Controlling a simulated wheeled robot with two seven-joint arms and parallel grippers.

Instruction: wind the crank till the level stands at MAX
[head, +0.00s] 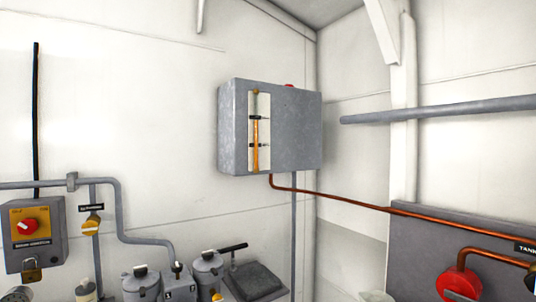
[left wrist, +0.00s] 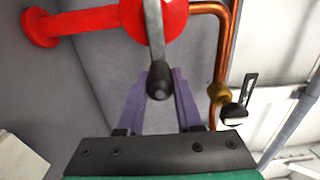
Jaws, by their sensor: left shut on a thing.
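My left gripper (left wrist: 160,88) shows in the left wrist view with its two purple fingers on either side of the crank's dark handle (left wrist: 159,80); it is shut on this handle. The crank's grey arm (left wrist: 154,22) runs up from the handle across a red round body (left wrist: 172,14). In the head view a red round body (head: 459,285) shows at the lower right, with the crank handle out of sight. A grey tank (head: 290,130) on the wall has a sight glass (head: 259,102). My right gripper is not in view.
A copper pipe (head: 345,197) runs from the tank to the right-hand panel (head: 415,225). A copper pipe (left wrist: 228,50) with a brass fitting (left wrist: 219,95) stands close right of my left gripper. A switch box (head: 40,245) and grey canisters (head: 140,285) are at left.

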